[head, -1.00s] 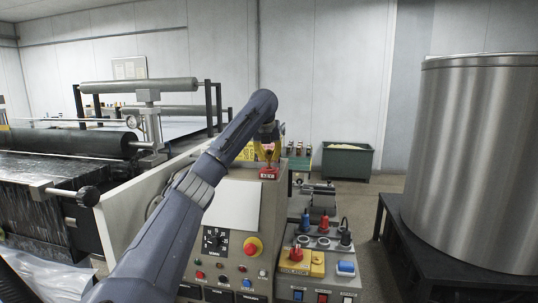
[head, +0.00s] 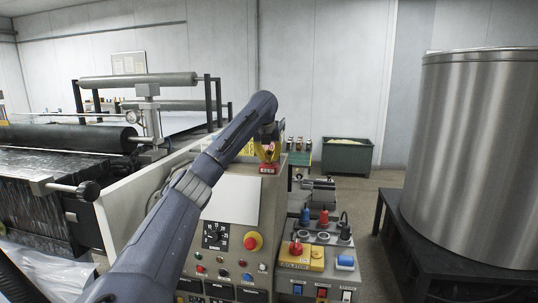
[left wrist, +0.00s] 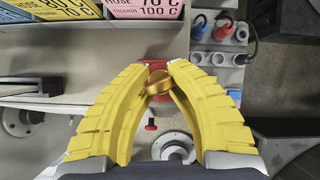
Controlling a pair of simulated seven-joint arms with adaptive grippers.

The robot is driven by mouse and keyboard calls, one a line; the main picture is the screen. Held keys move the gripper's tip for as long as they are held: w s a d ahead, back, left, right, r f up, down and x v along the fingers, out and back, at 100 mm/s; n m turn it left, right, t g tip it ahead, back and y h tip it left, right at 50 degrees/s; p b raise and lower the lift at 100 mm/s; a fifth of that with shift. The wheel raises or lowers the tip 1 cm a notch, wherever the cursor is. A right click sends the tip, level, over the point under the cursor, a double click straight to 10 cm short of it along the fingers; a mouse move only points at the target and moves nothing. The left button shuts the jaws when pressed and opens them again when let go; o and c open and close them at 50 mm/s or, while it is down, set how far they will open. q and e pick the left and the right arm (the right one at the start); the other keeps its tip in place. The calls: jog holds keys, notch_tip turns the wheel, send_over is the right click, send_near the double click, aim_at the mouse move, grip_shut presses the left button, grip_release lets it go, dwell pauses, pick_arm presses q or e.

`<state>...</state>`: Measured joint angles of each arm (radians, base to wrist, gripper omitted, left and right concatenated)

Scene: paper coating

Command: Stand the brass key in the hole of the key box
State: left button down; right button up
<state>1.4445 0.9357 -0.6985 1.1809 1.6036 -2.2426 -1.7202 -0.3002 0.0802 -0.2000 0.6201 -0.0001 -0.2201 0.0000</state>
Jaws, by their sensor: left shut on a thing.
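The brass key (left wrist: 158,82) is between the yellow fingertips of my left gripper (left wrist: 158,74) in the left wrist view. The gripper is shut on it, and the fingers hide part of it. In the head view my left gripper (head: 267,153) is over the small red key box (head: 268,169), which has a white label and sits on the top edge of the grey control console. The gripper is just above or at the box; I cannot tell whether the key touches it. The hole is not visible. My right gripper is not in view.
The console front carries a red emergency stop (head: 253,241) and a dial (head: 215,236). To its right stands a lower panel with plugs and a yellow isolator (head: 295,257). A large steel drum (head: 475,150) is at right, rollers (head: 70,138) at left, a green bin (head: 347,155) behind.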

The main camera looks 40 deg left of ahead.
pick_arm(q)
jog(key=shift+f, duration=0.1)
jog(key=c, duration=1.3)
grip_release()
jog(key=shift+o, duration=0.2)
jog(key=v, duration=1.2)
